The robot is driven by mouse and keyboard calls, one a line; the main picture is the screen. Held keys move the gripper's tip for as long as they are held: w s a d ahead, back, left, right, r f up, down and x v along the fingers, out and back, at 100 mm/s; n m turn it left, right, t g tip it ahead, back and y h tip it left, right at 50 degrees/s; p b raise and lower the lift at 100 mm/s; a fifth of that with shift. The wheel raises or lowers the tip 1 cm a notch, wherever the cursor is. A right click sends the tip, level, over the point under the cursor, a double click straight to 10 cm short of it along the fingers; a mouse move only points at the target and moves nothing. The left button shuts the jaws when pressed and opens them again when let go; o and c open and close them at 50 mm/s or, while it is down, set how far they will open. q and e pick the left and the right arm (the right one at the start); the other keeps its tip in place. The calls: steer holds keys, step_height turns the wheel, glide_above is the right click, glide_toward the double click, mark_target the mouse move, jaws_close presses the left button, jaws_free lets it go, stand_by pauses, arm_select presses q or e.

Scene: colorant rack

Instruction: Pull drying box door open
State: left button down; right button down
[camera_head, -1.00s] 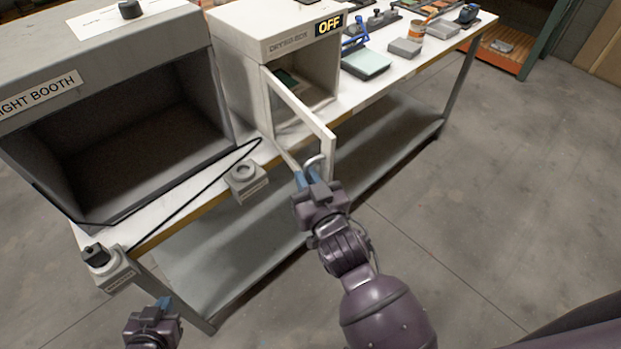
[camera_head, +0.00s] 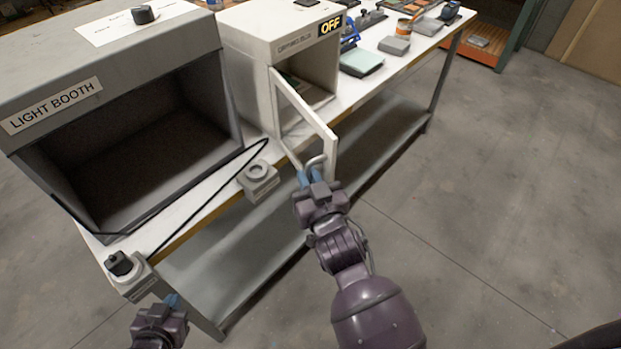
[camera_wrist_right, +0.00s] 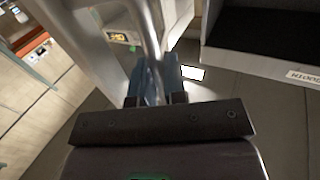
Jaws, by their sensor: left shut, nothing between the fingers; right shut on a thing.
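The white drying box (camera_head: 262,38) stands on the bench with an "OFF" display on its upper front. Its framed door (camera_head: 329,152) is swung partly open toward me, and the box's inside shows behind it. My right gripper (camera_head: 308,180) is shut on the door's curved metal handle (camera_head: 316,163). In the right wrist view the blue fingertips (camera_wrist_right: 152,82) close around the handle bar (camera_wrist_right: 150,30). My left gripper (camera_head: 171,300) is shut and empty, low at the left, in front of the bench.
A grey light booth (camera_head: 60,100) stands left of the drying box. A small grey device (camera_head: 258,178) and a black-knobbed box (camera_head: 125,270) sit at the bench's front edge. A pale green-topped item (camera_head: 361,62) lies right of the drying box. The floor at right is clear.

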stand_by(0.5)
steer(key=c, duration=1.2)
jaws_free()
steer(key=b+v, duration=0.1)
steer(key=v, duration=0.9)
steer(key=shift+s, duration=0.4)
steer(key=s+d+f+g+h, duration=0.1)
steer(key=s+d+f+g, duration=0.1)
steer(key=d+f, duration=0.4)
steer(key=s+d+f+m+g+h, duration=0.1)
steer(key=s+d+f+g+h, duration=0.1)
steer(key=d+f, duration=0.4)
steer(key=s+d+f+m+g+h, duration=0.1)
steer(key=s+d+f+h, duration=0.1)
steer(key=d+f, duration=0.4)
steer(key=shift+s+d+f+g, duration=0.15)
steer(key=shift+s+d, duration=0.1)
steer(key=shift+d, duration=0.5)
steer(key=shift+s+d+g, duration=0.1)
steer(key=shift+s+d, duration=0.15)
steer(key=shift+d, duration=0.55)
steer(key=shift+s+d+f+g, duration=0.15)
steer(key=shift+s+d, duration=0.1)
steer(key=shift+d, duration=0.5)
